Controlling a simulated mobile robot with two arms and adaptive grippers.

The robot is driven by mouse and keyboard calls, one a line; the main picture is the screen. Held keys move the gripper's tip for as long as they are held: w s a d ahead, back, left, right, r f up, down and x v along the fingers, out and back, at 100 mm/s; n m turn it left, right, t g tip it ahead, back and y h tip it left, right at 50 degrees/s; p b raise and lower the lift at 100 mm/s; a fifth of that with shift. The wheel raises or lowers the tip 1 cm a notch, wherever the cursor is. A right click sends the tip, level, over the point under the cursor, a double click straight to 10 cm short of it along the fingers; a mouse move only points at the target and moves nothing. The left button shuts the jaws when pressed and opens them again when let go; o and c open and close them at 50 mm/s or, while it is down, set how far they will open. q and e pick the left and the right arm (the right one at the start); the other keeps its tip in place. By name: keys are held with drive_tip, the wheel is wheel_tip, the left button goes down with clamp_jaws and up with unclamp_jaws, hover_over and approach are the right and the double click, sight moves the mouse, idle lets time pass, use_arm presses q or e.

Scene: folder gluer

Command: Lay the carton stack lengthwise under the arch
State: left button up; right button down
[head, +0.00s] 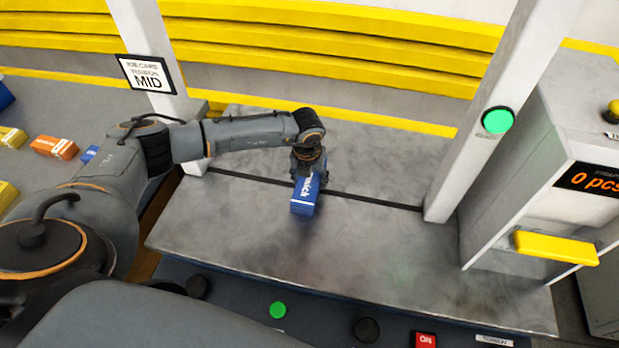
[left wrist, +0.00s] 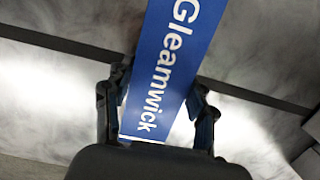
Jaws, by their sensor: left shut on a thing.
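A blue carton stack (head: 304,197) with white lettering is on or just above the grey metal bed (head: 390,262), between the two white posts of the arch (head: 500,95). Its long side points toward the front edge, across the dark line on the bed. My left gripper (head: 308,180) is shut on it from above. In the left wrist view the carton stack (left wrist: 172,65) reads "Gleamwick" and sits between the two fingers (left wrist: 158,108). Whether it touches the bed I cannot tell. My right gripper is not in view.
A job card reading "MID" (head: 146,74) hangs on the left post. Orange (head: 54,147) and yellow cartons lie on the table at left. A counter cabinet (head: 560,180) with a yellow bar stands at right. Buttons line the front panel (head: 230,285). The bed right of the carton is clear.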

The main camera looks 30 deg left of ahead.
sight(308, 183)
use_arm(q)
drive_tip(key=o, duration=1.4)
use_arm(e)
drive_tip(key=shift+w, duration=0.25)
use_arm(q)
drive_tip(key=shift+r, duration=0.4)
drive_tip(key=r+b, duration=0.1)
drive_tip(key=r, duration=0.2)
drive_tip(key=s+r+b, duration=0.1)
drive_tip(key=r, duration=0.3)
drive_tip(key=r+b, duration=0.1)
drive_tip(key=r, duration=0.3)
drive_tip(key=shift+s+d+r, duration=0.15)
drive_tip(key=shift+s+d, duration=0.1)
drive_tip(key=shift+s, duration=0.15)
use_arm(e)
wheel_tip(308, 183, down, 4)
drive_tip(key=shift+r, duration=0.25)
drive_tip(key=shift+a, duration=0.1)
